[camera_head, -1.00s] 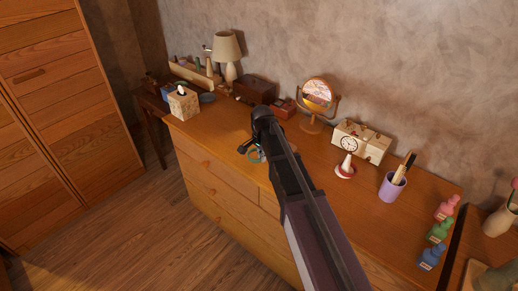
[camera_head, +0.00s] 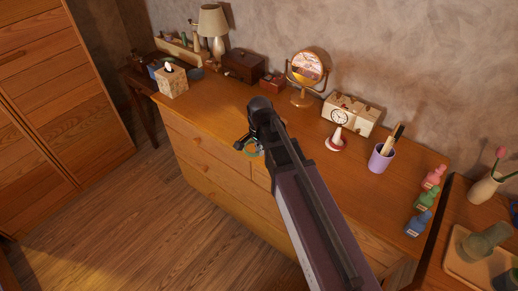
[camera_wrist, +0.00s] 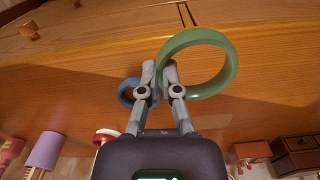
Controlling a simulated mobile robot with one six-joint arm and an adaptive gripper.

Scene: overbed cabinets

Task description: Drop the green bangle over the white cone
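The green bangle (camera_wrist: 192,62) is a wide ring between my gripper's fingertips (camera_wrist: 158,72) in the wrist view. The fingers are closed on its left rim, and the ring extends to the right. In the head view, the bangle (camera_head: 252,149) shows small at the dresser's front edge, partly hidden by my gripper (camera_head: 246,143). The white cone (camera_head: 338,133) stands upright on the dresser with red around its base, to the right of my gripper. In the wrist view, a white and red piece (camera_wrist: 106,134) shows partly behind the gripper body.
A blue ring (camera_wrist: 127,92) appears beyond the fingers. The dresser top (camera_head: 220,100) holds a round mirror (camera_head: 306,67), a clock (camera_head: 339,116) and a purple cup (camera_head: 381,158) near the cone. Several coloured bottles (camera_head: 425,197) stand at the right end. A tissue box (camera_head: 172,82) stands left.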

